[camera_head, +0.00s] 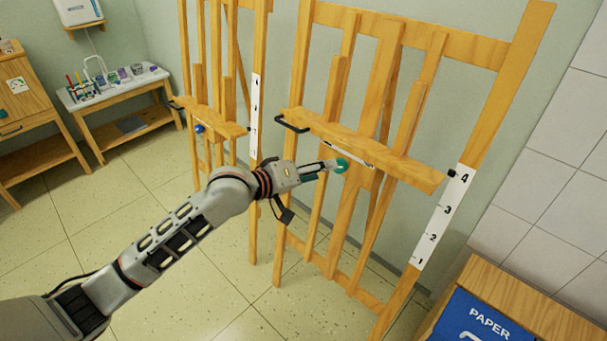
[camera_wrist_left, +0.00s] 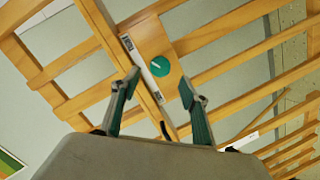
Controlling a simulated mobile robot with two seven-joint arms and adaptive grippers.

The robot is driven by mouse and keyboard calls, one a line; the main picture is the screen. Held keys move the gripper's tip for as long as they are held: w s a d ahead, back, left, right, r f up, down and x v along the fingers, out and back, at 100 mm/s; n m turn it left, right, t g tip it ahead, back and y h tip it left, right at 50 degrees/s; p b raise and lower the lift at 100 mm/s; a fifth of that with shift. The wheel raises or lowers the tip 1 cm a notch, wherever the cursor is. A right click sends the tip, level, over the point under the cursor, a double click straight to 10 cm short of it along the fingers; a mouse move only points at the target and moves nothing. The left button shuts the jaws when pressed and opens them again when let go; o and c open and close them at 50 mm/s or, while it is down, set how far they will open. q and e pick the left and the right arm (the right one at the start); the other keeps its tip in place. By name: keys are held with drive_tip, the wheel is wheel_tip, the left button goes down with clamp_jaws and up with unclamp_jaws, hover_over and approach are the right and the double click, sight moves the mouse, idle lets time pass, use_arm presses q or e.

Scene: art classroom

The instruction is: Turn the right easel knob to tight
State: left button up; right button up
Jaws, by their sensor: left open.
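The right easel (camera_head: 385,60) is wooden, with a ledge (camera_head: 400,162) across it. Its round green knob (camera_head: 342,165) sits below the ledge, partly behind my left gripper (camera_head: 322,171). In the left wrist view the knob (camera_wrist_left: 160,66) bears a white pointer line, nearly level in the picture with a slight tilt. I see no contact. My right gripper is out of view.
A left easel (camera_head: 215,115) with a blue knob (camera_head: 199,128) stands close by. A black hook (camera_head: 292,124) juts from the right easel's ledge. A blue PAPER box (camera_head: 470,318) is at the lower right. A side table (camera_head: 125,88) stands at the back left. The floor between is clear.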

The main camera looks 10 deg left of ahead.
use_arm(q)
drive_tip(key=v, duration=0.6)
idle(0.3)
drive_tip(key=s+a+f+m+y, duration=0.1)
drive_tip(key=s+a+f+y, duration=0.15)
drive_tip(key=s+f, duration=0.4)
drive_tip(key=s+a+f+m+t+y, duration=0.1)
drive_tip(key=s+a+f, duration=0.25)
drive_tip(key=f, duration=0.55)
drive_tip(key=s+a+f+m+y, duration=0.1)
drive_tip(key=s+a+f+y, duration=0.15)
drive_tip(key=s+f, duration=0.4)
drive_tip(key=s+a+f+m, duration=0.1)
drive_tip(key=s+a+f, duration=0.2)
drive_tip(key=s+f, duration=0.2)
drive_tip(key=s+a+f+m+g+y, duration=0.1)
drive_tip(key=s+a+f+m, duration=0.1)
drive_tip(key=s+f, duration=0.2)
drive_tip(key=shift+s+a+f+y, duration=0.3)
drive_tip(key=shift+s+a+f, duration=0.1)
drive_tip(key=shift+s, duration=0.45)
drive_tip(key=shift+r, duration=0.1)
